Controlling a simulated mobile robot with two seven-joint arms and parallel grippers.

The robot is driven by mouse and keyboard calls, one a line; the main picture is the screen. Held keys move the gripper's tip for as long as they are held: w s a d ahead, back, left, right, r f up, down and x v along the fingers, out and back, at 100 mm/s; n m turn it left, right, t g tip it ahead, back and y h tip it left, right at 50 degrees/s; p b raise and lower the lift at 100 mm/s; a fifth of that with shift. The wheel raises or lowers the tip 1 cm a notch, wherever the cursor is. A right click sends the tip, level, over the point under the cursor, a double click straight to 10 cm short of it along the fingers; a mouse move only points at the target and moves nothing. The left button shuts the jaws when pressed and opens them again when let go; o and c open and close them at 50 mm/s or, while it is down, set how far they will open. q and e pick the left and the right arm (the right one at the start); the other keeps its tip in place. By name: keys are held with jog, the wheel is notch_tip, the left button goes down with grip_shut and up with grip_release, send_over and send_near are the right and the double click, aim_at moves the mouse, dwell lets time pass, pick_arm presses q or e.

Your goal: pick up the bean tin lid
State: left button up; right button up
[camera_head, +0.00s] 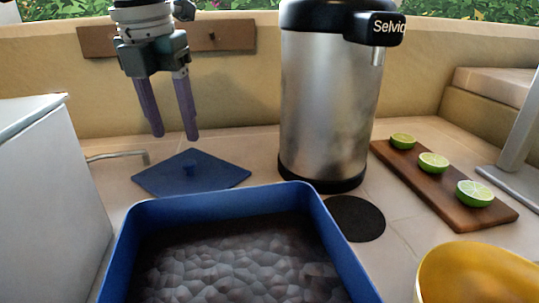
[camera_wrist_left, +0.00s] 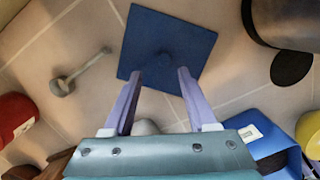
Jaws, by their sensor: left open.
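The bean tin lid (camera_head: 215,176) is a flat blue square with a small round knob, lying on the tiled counter behind the blue bean tin (camera_head: 325,235). It also shows in the left wrist view (camera_wrist_left: 145,38), partly behind the fingertips. The tin is open and full of dark, rounded lumps. My left gripper (camera_head: 175,137) is open and empty, fingers pointing down, above the lid. In the left wrist view its fingertips (camera_wrist_left: 160,74) frame the near edge of the lid, with the knob just beyond them. My right gripper is not in view.
A steel dispenser (camera_head: 325,110) stands right of the lid, with a black disc (camera_head: 355,218) at its foot. A board (camera_head: 445,192) with lime halves and a yellow bowl (camera_head: 475,275) are at the right. A grey handle-like piece (camera_head: 120,156) lies left of the lid.

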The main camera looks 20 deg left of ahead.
aim_at(188, 162)
pick_arm(q)
jog(key=f, duration=0.4)
jog(key=w+f, duration=0.1)
jog(key=f, duration=0.1)
jog(key=shift+d+f, duration=0.25)
jog(key=shift+f, duration=0.1)
grip_shut()
